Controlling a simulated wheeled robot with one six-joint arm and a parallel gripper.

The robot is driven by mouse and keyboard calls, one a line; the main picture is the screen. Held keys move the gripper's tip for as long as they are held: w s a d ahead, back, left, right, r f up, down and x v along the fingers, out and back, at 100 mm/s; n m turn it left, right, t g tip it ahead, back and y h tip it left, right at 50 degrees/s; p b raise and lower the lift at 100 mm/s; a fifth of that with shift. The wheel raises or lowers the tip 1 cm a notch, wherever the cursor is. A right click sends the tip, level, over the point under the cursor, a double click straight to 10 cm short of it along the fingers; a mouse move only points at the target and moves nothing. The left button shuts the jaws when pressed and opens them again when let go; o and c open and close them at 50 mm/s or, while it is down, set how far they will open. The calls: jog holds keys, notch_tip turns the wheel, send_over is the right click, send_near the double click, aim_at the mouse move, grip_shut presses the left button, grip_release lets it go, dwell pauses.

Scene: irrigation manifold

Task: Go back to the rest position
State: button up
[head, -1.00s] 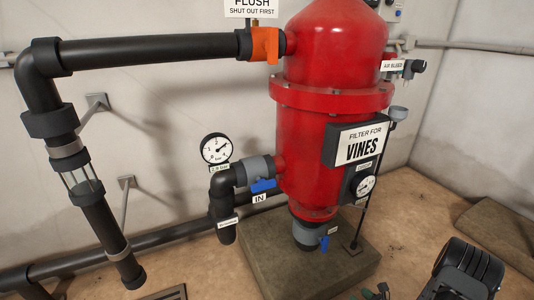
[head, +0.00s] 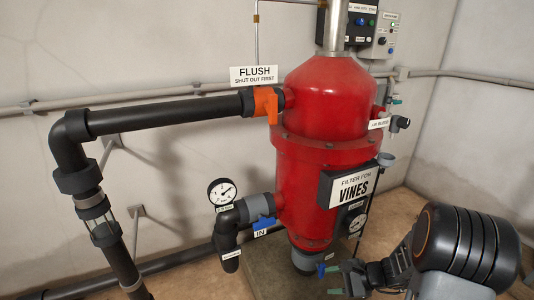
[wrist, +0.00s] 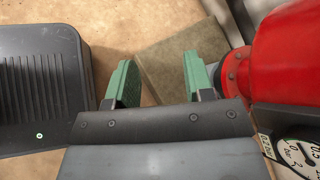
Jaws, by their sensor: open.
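My gripper (wrist: 156,80) is open and empty in the wrist view, its two green-padded fingers apart with bare floor and a slab edge beyond them. In the head view my gripper (head: 338,279) is at the lower right, in front of the base of the red filter tank (head: 325,170). The tank also fills the right of the wrist view (wrist: 285,60). My arm's dark ribbed joint stands to the right of the tank in the head view. Whether the fingers touch anything cannot be seen clearly in the head view.
The filter stands on a concrete slab (head: 262,275). A dial gauge (wrist: 296,155) is close to the gripper's right in the wrist view. An orange flush valve (head: 266,104), blue-handled inlet valve (head: 265,228) and pressure gauge (head: 222,191) are on the pipework. Tan floor shows at right.

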jog(key=s+a+r+n+h+p, duration=0.1)
jog(key=s+r+n+h+p, duration=0.2)
jog(key=r, duration=0.9)
jog(key=s+a+r+n+h+p, duration=0.1)
jog(key=s+r+n+h+p, duration=0.2)
jog(key=r+n+p, duration=0.4)
jog(key=s+a+r+n+h+p, duration=0.1)
jog(key=s+r+n+h+p, duration=0.3)
jog(key=r, duration=1.3)
jog(key=n+p, duration=0.1)
jog(key=p, duration=0.2)
jog(key=shift+s+a+n, duration=0.25)
jog(key=shift+s+n, duration=0.05)
